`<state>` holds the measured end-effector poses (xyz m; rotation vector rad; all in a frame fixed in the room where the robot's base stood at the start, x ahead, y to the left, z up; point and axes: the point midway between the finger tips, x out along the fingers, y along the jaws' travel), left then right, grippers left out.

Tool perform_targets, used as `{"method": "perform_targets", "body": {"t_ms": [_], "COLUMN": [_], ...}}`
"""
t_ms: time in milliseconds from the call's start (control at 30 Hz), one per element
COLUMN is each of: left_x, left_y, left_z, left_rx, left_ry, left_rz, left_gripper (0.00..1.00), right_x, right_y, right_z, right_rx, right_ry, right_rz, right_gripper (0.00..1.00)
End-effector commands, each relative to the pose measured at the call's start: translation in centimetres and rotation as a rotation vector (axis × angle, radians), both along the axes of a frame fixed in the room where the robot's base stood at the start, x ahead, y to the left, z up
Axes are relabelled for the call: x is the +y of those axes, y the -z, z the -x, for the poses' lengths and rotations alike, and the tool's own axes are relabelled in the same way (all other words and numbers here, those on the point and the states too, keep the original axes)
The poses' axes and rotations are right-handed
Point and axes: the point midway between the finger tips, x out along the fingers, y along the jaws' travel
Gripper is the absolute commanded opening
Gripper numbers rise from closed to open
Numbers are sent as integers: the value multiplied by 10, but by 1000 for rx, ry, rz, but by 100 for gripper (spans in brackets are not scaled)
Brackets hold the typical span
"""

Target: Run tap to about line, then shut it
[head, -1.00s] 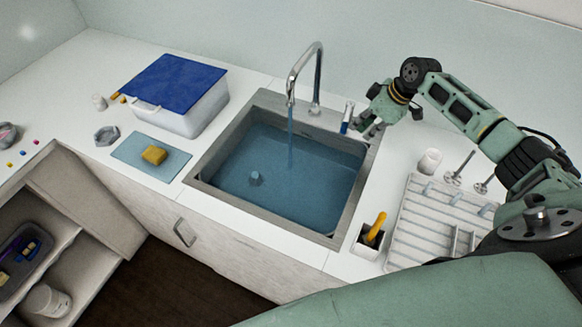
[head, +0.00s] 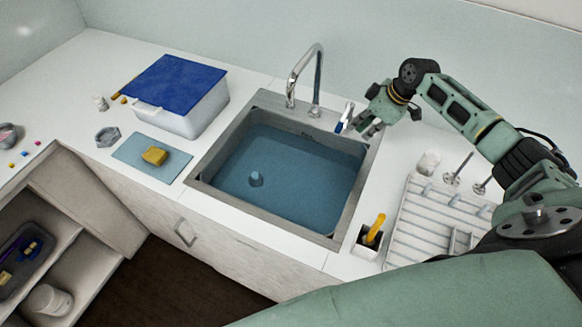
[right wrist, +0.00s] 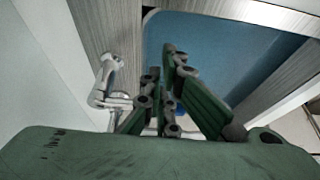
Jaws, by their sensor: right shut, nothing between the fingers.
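The chrome tap (head: 317,75) arches over the sink (head: 215,150) in the head view, and no water runs from its spout. Blue-tinted water (head: 300,175) fills much of the basin, with a small grey-blue object standing in it (head: 256,179). The tap's lever (head: 345,116), with a blue part, leans left at the sink's back right corner. My right gripper (head: 365,131) is just to the right of the lever, shut and empty; whether it touches the lever is unclear. In the right wrist view its fingers (right wrist: 172,85) point toward the water. My left gripper is not in view.
A white bin with a blue lid (head: 175,85) and a yellow sponge (head: 155,156) on a blue mat (head: 130,150) are left of the sink. A holder with a yellow-handled tool (head: 374,232) and a drying rack (head: 420,215) stand at the right.

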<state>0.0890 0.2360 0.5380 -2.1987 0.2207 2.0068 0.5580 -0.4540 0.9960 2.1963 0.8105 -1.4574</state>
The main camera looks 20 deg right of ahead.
Motion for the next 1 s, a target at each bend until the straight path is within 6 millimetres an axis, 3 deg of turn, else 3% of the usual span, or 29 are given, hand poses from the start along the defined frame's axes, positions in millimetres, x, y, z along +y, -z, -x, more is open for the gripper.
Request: {"method": "perform_targets", "body": {"t_ms": [533, 800, 1000], "left_x": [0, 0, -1], "left_y": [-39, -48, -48], "left_z": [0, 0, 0], "left_rx": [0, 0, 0], "left_ry": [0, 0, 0], "left_rz": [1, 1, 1], "left_gripper": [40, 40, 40], "right_x": [0, 0, 0], "right_y": [-42, -57, -57], "right_z": [0, 0, 0], "right_rx": [0, 0, 1], "right_ry": [0, 0, 1], "right_rz": [0, 0, 0], "right_gripper": [0, 0, 0]}}
